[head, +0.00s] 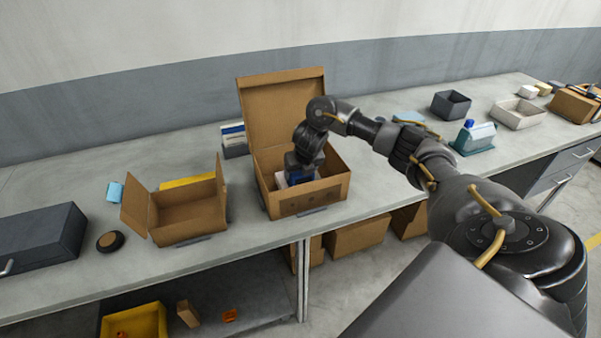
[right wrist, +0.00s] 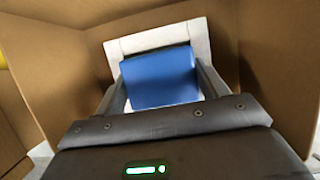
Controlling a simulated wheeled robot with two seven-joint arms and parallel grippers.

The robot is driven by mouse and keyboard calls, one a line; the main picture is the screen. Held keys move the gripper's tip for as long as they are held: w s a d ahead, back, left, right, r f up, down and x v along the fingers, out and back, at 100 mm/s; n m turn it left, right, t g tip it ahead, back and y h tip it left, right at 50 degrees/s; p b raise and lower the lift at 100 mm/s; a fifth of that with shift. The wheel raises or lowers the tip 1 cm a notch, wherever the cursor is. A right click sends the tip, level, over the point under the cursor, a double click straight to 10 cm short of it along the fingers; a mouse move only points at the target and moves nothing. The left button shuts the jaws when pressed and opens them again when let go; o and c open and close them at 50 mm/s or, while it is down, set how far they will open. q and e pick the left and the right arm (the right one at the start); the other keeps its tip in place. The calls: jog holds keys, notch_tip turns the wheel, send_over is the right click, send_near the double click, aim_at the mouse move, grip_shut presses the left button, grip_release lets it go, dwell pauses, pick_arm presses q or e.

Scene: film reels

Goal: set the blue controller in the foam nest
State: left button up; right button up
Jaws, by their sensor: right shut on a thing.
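The blue controller (right wrist: 160,77) is between the two fingers of my right gripper (right wrist: 165,88), which is shut on it. The white foam nest (right wrist: 158,42) lies in the cardboard box around and behind the controller in the right wrist view. In the head view my right gripper (head: 299,176) reaches down into the open box (head: 312,199), with a bit of the blue controller (head: 303,178) and of the pale foam (head: 281,180) showing. I cannot tell whether the controller touches the bottom of the nest. My left gripper is not in view.
The box's lid (head: 283,105) stands open at the back. A smaller open carton (head: 188,218) stands to the left, with a dark round thing (head: 110,241) and a dark grey case (head: 40,240) beyond. A grey bin (head: 451,104) and a pale tray (head: 518,114) stand at the right.

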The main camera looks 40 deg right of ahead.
jog(key=shift+r, duration=0.1)
jog(key=o, duration=1.2)
jog(key=shift+o, duration=0.2)
jog(key=p+v, duration=0.5)
jog(key=v, duration=0.7)
jog(key=shift+a, duration=0.15)
